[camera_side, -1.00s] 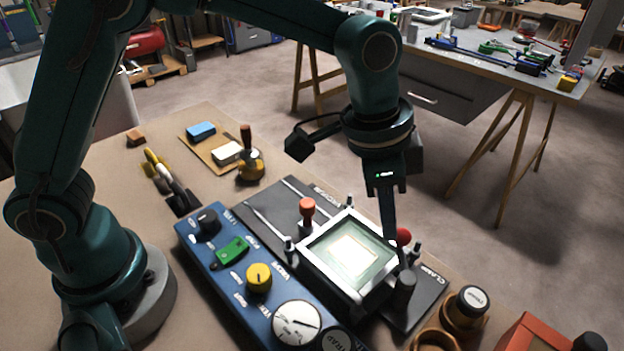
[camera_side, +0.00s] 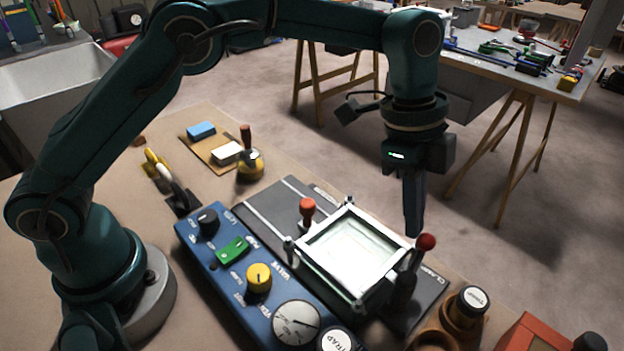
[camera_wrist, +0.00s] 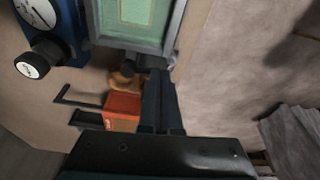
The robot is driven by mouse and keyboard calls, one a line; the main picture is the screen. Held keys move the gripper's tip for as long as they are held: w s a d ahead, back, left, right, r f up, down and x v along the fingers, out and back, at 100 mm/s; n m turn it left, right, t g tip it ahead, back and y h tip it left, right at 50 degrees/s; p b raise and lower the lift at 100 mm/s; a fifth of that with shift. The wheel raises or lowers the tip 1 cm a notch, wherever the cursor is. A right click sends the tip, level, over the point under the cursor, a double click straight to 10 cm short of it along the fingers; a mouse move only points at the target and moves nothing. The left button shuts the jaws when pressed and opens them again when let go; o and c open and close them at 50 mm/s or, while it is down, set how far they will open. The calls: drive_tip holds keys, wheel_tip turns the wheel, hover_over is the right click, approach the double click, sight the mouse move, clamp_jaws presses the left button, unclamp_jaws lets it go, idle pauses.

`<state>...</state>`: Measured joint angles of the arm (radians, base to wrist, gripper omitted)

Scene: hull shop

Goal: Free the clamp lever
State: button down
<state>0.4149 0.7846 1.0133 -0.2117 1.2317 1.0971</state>
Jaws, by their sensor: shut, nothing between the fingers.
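A clamp lever with a red ball knob (camera_side: 426,242) stands at the near right corner of the glass-topped frame (camera_side: 378,286). Its dark arm slopes up to the right from a black body. A second red-knobbed lever (camera_side: 307,207) stands at the far left side of the frame. My gripper (camera_side: 413,232) points down, shut and empty, with its tips just left of the near knob in the side view; I cannot tell whether they touch it. In the wrist view my shut fingers (camera_wrist: 158,76) show beside the frame's edge (camera_wrist: 168,45); the lever is not clear there.
A blue control box (camera_side: 225,270) with knobs and a gauge (camera_side: 297,322) lies left of the frame. A capped brass fitting (camera_side: 467,306) and an orange box (camera_side: 540,335) stand at the right. The floor lies beyond the bench edge.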

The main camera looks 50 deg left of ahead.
idle(0.6)
drive_tip(key=a+r, duration=0.6)
drive_tip(key=r, duration=0.5)
drive_tip(key=shift+s, duration=0.45)
drive_tip(key=shift+r, duration=0.1)
